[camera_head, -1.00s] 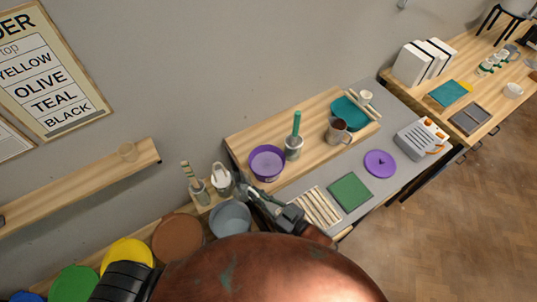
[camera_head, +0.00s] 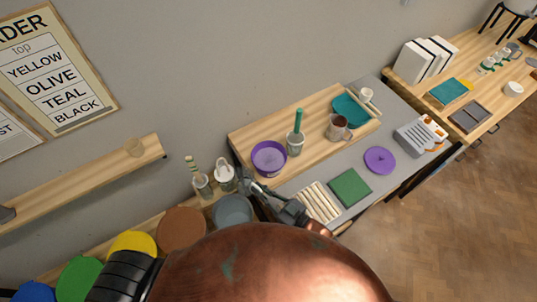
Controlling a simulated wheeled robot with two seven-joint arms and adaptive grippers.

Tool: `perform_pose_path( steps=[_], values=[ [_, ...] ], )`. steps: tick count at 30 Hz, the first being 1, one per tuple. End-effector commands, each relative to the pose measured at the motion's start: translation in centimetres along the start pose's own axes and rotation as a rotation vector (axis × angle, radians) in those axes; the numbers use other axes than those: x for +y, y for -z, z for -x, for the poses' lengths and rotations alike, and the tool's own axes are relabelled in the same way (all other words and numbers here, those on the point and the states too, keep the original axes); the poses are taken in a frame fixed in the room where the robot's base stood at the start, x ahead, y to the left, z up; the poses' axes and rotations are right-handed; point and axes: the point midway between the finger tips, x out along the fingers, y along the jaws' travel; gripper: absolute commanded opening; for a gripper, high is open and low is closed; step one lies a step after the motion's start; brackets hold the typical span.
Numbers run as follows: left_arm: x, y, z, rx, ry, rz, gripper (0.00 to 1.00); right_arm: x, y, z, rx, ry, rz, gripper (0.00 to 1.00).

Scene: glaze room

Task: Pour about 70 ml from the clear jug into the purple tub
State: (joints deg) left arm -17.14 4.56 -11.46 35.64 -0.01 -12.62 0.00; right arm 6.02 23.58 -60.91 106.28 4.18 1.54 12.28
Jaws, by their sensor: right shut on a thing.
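The purple tub (camera_head: 269,170) stands at the front left of the wooden board, its opening facing up. A pale, see-through-looking jug (camera_head: 225,179) is left of the tub, over or on the narrow wooden ledge; I take it for the clear jug. My right gripper (camera_head: 250,185) reaches up from the lower right to the jug's right side, just below and left of the tub. It looks shut on the jug, though the contact is small and partly hidden. The jug looks near upright, and no stream shows. My left gripper is out of view.
A cup with a green-handled tool (camera_head: 295,143), a brown mug-like vessel (camera_head: 337,128) and a teal dish (camera_head: 350,108) stand on the board. A grey bowl (camera_head: 232,211) and a jar of brushes (camera_head: 202,185) are near the jug. A green mat (camera_head: 349,188) lies on the grey top.

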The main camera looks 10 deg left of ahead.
Motion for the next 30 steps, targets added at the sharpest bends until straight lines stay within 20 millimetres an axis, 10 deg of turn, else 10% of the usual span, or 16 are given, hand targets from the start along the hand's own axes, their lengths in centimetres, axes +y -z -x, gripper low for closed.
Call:
perform_pose_path(
  steps=[16, 21, 30],
  values=[
    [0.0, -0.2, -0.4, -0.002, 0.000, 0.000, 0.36, 1.6, 0.6, 0.0, 0.004, 0.002, -0.180, 0.00],
    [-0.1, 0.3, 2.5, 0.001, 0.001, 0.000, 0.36, 2.6, 4.9, 0.0, 0.008, 0.004, -0.287, 0.00],
    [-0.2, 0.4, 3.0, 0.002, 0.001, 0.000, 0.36, 4.4, 7.0, 0.1, 0.004, 0.007, -0.487, 0.00]
  ],
)
